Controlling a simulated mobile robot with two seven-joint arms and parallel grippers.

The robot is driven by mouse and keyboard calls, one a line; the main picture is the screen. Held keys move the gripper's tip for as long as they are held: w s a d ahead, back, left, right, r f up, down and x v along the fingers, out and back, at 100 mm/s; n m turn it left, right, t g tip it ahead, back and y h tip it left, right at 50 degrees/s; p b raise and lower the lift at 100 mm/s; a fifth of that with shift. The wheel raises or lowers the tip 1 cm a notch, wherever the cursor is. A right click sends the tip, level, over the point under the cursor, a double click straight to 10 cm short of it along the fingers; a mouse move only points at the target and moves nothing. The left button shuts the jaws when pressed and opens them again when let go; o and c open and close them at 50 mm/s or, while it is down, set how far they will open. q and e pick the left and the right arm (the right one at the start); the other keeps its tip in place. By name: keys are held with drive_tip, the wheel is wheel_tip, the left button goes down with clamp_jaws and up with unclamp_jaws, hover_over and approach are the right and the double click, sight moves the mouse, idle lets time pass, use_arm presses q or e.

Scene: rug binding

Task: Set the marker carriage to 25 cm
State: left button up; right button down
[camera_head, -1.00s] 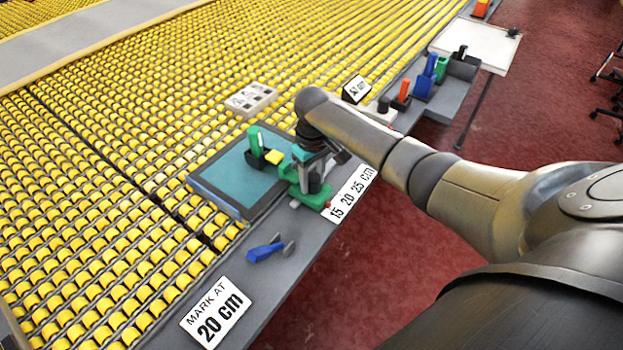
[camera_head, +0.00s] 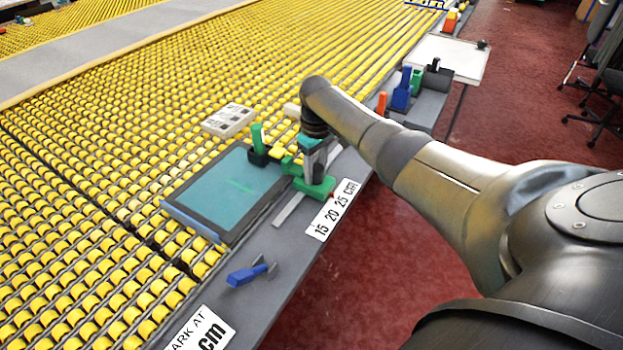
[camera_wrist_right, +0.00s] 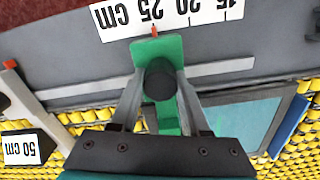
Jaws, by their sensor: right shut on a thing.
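The green marker carriage (camera_head: 320,187) sits on a grey rail (camera_head: 290,208) beside the teal pad (camera_head: 225,188). My right gripper (camera_head: 314,165) reaches down from above and is shut on the carriage's dark round knob, which shows in the right wrist view (camera_wrist_right: 159,80). The white scale strip (camera_head: 333,210) reads 15, 20, 25 cm. In the right wrist view the carriage's red pointer (camera_wrist_right: 154,31) lies close to the 25 mark of the strip (camera_wrist_right: 185,12). My left gripper is out of view.
A blue-handled tool (camera_head: 247,274) lies on the grey ledge in front. A green-handled black block (camera_head: 258,148) stands on the pad's edge. Blue (camera_head: 402,92) and orange (camera_head: 381,103) items stand farther right along the ledge.

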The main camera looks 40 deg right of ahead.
drive_tip(key=shift+w+d+r, duration=0.15)
drive_tip(key=shift+d+r, duration=0.05)
drive_tip(key=shift+d, duration=0.05)
drive_tip(key=c, duration=0.8)
unclamp_jaws()
drive_tip(key=o, duration=0.3)
drive_tip(key=shift+d+f, duration=0.1)
drive_tip(key=shift+o, duration=0.6)
wheel_tip(320, 180, up, 15)
drive_tip(key=p, duration=0.3)
drive_tip(key=shift+p, duration=0.4)
